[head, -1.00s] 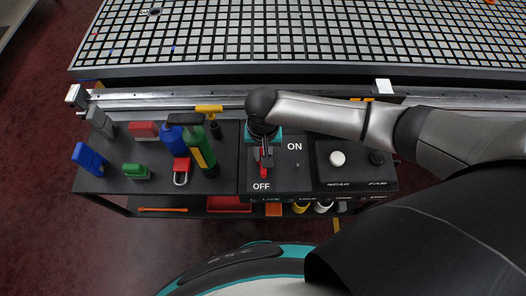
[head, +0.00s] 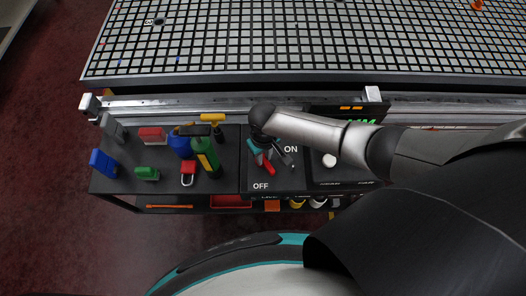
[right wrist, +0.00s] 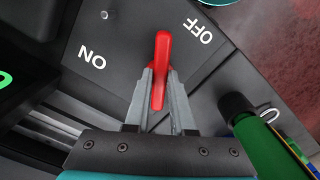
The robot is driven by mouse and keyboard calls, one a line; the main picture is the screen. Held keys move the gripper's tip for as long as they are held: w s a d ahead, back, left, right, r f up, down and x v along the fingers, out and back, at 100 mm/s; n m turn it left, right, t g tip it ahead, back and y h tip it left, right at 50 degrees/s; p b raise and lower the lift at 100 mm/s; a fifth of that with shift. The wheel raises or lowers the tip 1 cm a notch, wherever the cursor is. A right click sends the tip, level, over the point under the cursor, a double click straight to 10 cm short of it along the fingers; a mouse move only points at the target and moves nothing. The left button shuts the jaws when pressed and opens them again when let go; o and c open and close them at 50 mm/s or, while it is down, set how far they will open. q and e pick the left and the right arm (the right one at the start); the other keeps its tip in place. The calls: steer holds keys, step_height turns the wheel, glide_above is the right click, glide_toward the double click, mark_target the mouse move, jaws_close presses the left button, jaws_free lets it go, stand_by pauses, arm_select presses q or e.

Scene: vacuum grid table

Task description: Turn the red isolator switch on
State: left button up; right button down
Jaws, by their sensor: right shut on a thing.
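The red isolator switch handle (head: 268,168) is on a dark panel (head: 252,170) with white ON and OFF labels. My right gripper (head: 266,160) is over the panel, shut on the handle. In the right wrist view the grey fingers (right wrist: 158,95) hold the red handle (right wrist: 162,60) between them, and its far end sticks out past the tips. There the handle lies between the ON label (right wrist: 92,59) and the OFF label (right wrist: 199,31). In the head view the handle slants. Its base is partly hidden by the gripper. My left gripper is out of view.
Left of the panel stand a green bottle (head: 207,158), a red padlock (head: 188,174), and blue (head: 103,162) and green (head: 147,173) blocks. A white knob (head: 329,160) is on the right panel. The grid table (head: 300,50) and its rail lie behind.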

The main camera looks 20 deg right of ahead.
steer(key=n, duration=0.2)
steer(key=n+p, duration=0.1)
steer(key=n, duration=0.2)
steer(key=shift+w+d+n, duration=0.1)
steer(key=shift+d+n, duration=0.1)
steer(key=shift+n, duration=0.1)
steer(key=n, duration=0.5)
steer(key=shift+w+d+n, duration=0.15)
steer(key=shift+w+n, duration=0.05)
steer(key=shift+n, duration=0.2)
steer(key=c, duration=0.8)
jaws_free()
steer(key=shift+o, duration=0.2)
steer(key=shift+r+p, duration=0.1)
steer(key=shift+p, duration=0.2)
